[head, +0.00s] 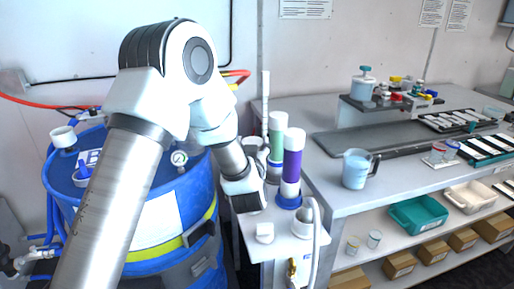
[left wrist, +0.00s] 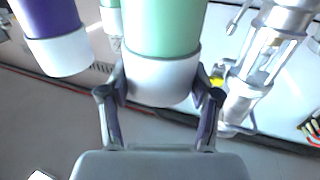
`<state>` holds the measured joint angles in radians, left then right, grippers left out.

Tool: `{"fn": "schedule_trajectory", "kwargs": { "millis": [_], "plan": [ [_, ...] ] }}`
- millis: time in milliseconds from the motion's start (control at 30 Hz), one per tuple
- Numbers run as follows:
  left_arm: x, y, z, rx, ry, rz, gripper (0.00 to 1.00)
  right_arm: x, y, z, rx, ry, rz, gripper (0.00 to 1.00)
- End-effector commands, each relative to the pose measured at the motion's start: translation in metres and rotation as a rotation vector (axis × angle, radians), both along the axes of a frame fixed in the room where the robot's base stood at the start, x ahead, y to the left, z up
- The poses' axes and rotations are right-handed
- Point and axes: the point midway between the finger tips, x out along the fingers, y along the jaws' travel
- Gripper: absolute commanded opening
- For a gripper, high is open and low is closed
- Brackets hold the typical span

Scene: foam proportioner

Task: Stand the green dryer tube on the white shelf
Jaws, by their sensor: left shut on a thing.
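My left gripper (left wrist: 160,95) is shut on a green tube (left wrist: 162,30) with a white end cap, its fingers on both sides of the cap. In the head view my left gripper (head: 258,190) is low at the white shelf (head: 283,246), its fingertips mostly hidden. A green tube (head: 277,138) with a white top shows there beside a purple tube (head: 291,170) in a blue base. The purple tube is also in the left wrist view (left wrist: 48,18), left of the held tube. Part of a second green piece (left wrist: 110,20) shows behind; I cannot tell which green tube the head view shows.
A blue drum (head: 188,180) stands at left. The grey bench (head: 345,200) at right carries a jug (head: 356,168). A pale post (head: 265,92) rises behind the tubes.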

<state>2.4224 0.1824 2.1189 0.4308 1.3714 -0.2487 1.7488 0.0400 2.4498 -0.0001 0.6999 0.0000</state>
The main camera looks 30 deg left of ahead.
Motion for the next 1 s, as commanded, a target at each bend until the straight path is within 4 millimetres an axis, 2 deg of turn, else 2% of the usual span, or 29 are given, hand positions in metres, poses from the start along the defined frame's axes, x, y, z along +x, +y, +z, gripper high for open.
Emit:
{"fn": "schedule_trajectory", "kwargs": {
  "millis": [100, 133, 167, 200, 500, 633, 1000],
  "plan": [
    [0.000, 0.000, 0.002, 0.000, 0.002, -0.001, 0.00, 0.001, 0.000, 0.002, 0.000, -0.002, 0.000, 0.40],
    [0.000, 0.000, 0.001, -0.002, 0.005, -0.001, 0.73, 0.001, 0.000, 0.002, 0.000, -0.002, 0.000, 0.40],
    [0.000, 0.000, 0.001, -0.002, 0.005, -0.001, 0.84, 0.001, 0.000, 0.002, 0.000, -0.001, 0.000, 0.40],
    [0.000, 0.000, 0.001, -0.002, 0.005, -0.001, 0.87, 0.001, 0.000, 0.002, 0.000, -0.001, 0.000, 0.40],
    [0.000, -0.001, 0.001, -0.001, 0.004, -0.001, 0.87, 0.001, 0.000, 0.002, 0.000, -0.001, 0.000, 0.40],
    [-0.009, -0.007, 0.000, -0.001, 0.005, -0.004, 0.87, 0.000, 0.000, -0.001, 0.000, -0.001, 0.000, 0.40],
    [-0.084, -0.053, -0.001, 0.005, 0.005, -0.006, 0.87, 0.000, 0.000, -0.019, 0.000, -0.001, 0.000, 0.40]
  ]
}}
